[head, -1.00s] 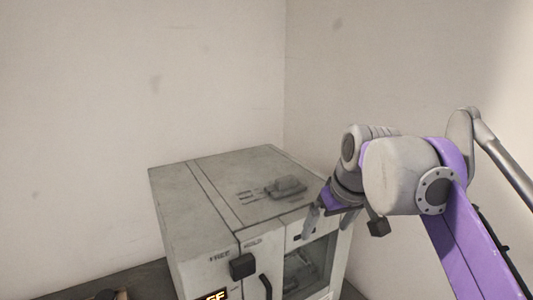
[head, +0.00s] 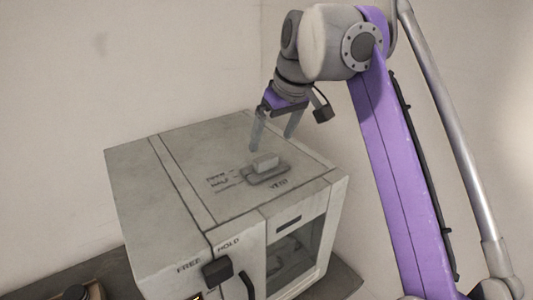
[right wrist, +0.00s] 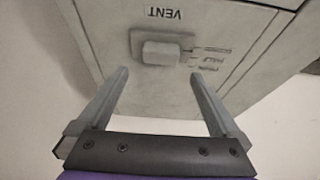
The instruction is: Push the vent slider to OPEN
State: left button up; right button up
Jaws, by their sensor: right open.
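The vent slider (head: 264,162) is a small pale block on a grey plate (head: 268,178) on top of a grey box-shaped machine. Small mark lines with labels stand left of it, and the word VENT is in front. My right gripper (head: 273,143) is open and empty, pointing down just behind the slider. In the right wrist view, the slider block (right wrist: 160,52) shows ahead of the open fingers (right wrist: 160,76), roughly centred between them. My left gripper is not in view.
The machine (head: 150,190) has a dark square knob (head: 216,271) by FREE and HOLD labels, a dark handle (head: 247,286) and a windowed door (head: 295,260) on its front. A dark object (head: 78,292) stands at the lower left. Walls rise behind.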

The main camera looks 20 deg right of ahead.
aim_at(266, 157)
jog(key=x, duration=0.3)
jog(key=b+x, duration=0.1)
jog(key=x, duration=0.1)
jog(key=shift+s+f, duration=0.3)
jog(key=shift+s, duration=0.05)
jog(key=shift+w+f, duration=0.35)
jog(key=shift+w, duration=0.1)
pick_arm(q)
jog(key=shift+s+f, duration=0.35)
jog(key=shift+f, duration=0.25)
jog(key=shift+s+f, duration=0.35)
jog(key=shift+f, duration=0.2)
pick_arm(e)
jog(key=shift+s, duration=0.1)
jog(key=shift+c, duration=0.3)
jog(key=shift+c, duration=1.1)
grip_shut()
